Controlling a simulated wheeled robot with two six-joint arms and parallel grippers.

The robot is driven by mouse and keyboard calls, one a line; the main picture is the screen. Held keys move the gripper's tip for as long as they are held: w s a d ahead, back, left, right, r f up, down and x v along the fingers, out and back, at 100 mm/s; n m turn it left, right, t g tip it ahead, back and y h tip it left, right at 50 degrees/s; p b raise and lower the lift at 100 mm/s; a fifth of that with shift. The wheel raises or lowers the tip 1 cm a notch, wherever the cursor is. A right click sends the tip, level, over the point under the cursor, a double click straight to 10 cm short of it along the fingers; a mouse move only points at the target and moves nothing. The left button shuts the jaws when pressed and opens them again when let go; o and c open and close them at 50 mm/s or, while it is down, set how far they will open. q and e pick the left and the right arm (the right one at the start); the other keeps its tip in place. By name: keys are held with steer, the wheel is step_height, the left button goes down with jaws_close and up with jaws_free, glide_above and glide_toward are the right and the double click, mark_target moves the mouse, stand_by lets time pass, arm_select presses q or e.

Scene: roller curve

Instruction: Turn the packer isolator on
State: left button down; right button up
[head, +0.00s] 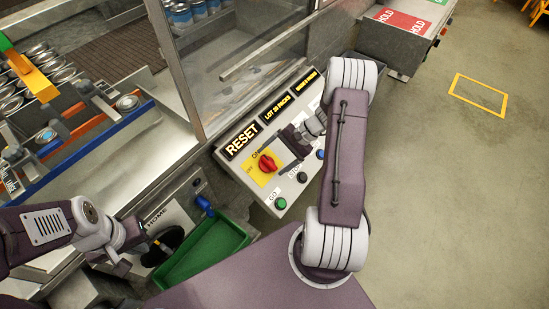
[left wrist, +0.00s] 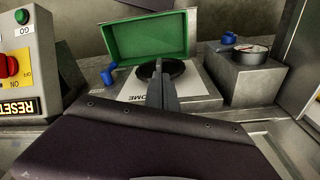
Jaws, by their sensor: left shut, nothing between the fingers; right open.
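The packer isolator appears to be the red rotary knob (head: 267,163) on a yellow plate with ON and OFF markings, on the sloped control panel in the head view. It also shows at the left edge of the left wrist view (left wrist: 8,66). I cannot tell its exact setting. My right gripper (head: 287,148) is open close beside the knob, over the panel; contact with the knob is unclear. My left gripper (head: 142,247) is shut and empty above the HOME plate (left wrist: 135,87). In the left wrist view, its fingers (left wrist: 160,75) overlap a black disc (left wrist: 174,67).
A green "GO" button (head: 281,203) and blue buttons share the panel, under RESET and other labels. A green bin (head: 205,262) lies between the panel and my left gripper. A clear guard (head: 230,50) stands behind. Open floor (head: 450,190) is to the right.

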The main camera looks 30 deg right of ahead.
steer(key=b+v, duration=0.1)
steer(key=v, duration=0.8)
steer(key=shift+r, duration=0.1)
